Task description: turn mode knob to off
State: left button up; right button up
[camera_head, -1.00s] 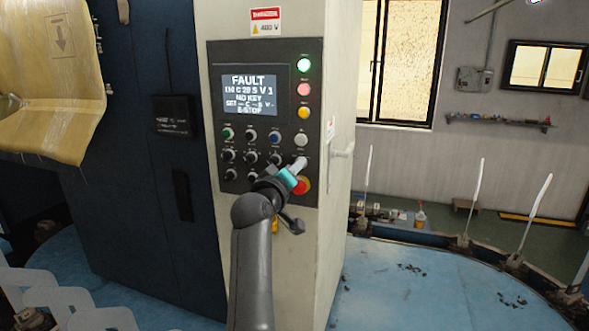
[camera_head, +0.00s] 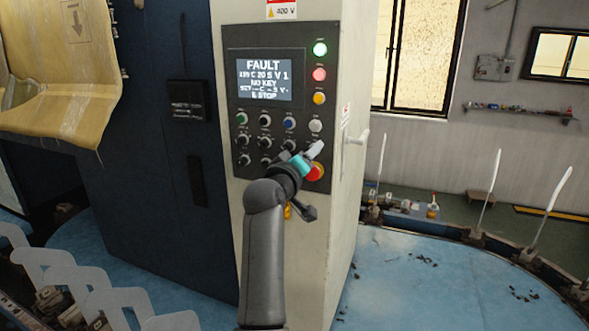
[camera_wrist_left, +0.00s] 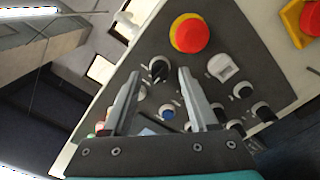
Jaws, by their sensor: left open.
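The control panel (camera_head: 228,90) is on the front of a cream cabinet, with rows of buttons and black knobs. Its labels are too small to read, so I cannot tell which knob is the mode knob. My left gripper (camera_head: 314,150) is at the lower right of the panel, just above the red emergency stop (camera_head: 316,173), and hides nearby controls. In the left wrist view the left gripper (camera_wrist_left: 156,78) is open. A black knob (camera_wrist_left: 159,68) appears between its fingertips; contact is unclear. The emergency stop (camera_wrist_left: 190,33) lies beyond them. My right gripper is out of view.
The panel screen (camera_head: 264,80) reads FAULT, NO KEY, E-STOP. Other black knobs (camera_head: 243,141) are to the left of the gripper. A handle (camera_head: 357,137) projects from the cabinet's side.

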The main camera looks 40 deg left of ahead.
pick_arm(q)
jog(key=b+v, duration=0.2)
jog(key=v, duration=1.2)
jog(key=shift+s+b, duration=0.3)
jog(key=shift+d, duration=0.15)
